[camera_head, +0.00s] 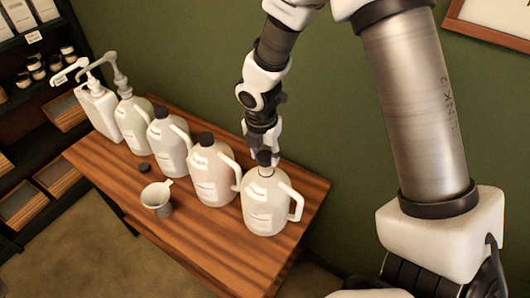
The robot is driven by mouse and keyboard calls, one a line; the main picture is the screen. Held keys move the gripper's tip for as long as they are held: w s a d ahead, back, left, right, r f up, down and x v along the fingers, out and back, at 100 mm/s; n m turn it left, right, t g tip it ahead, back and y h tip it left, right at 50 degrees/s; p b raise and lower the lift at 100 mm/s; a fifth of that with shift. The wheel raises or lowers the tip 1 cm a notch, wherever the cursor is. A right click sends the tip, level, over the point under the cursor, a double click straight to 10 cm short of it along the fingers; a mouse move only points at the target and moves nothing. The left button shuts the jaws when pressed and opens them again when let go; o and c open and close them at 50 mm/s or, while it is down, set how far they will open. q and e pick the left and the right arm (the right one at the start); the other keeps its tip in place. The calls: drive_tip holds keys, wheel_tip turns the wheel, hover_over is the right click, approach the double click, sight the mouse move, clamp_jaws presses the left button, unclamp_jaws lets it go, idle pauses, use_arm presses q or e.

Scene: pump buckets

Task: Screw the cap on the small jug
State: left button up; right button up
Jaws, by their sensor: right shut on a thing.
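A white jug (266,208) with a handle on its right and a label stands upright at the right end of the table. My right gripper (264,150) points down above its neck and is shut on a dark cap (264,158). The cap is right at the jug's mouth, in line with it; I cannot tell whether it is seated on the thread. The fingertips partly hide the cap. My left gripper is not in view.
Several other jugs stand in a row to the left: two with dark caps (213,172) (169,146), and two containers with pumps (133,124) (98,108). The table's front is clear.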

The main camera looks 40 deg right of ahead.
drive_tip(key=shift+f, duration=0.3)
drive_tip(key=shift+s+r, duration=0.25)
drive_tip(key=shift+s, duration=0.15)
drive_tip(key=shift+w+f, duration=0.35)
drive_tip(key=shift+f, duration=0.2)
drive_tip(key=shift+f, duration=0.1)
drive_tip(key=shift+f+b, duration=0.3)
drive_tip(key=shift+s+f, duration=0.15)
drive_tip(key=shift+s, duration=0.1)
drive_tip(key=shift+c, duration=1.1)
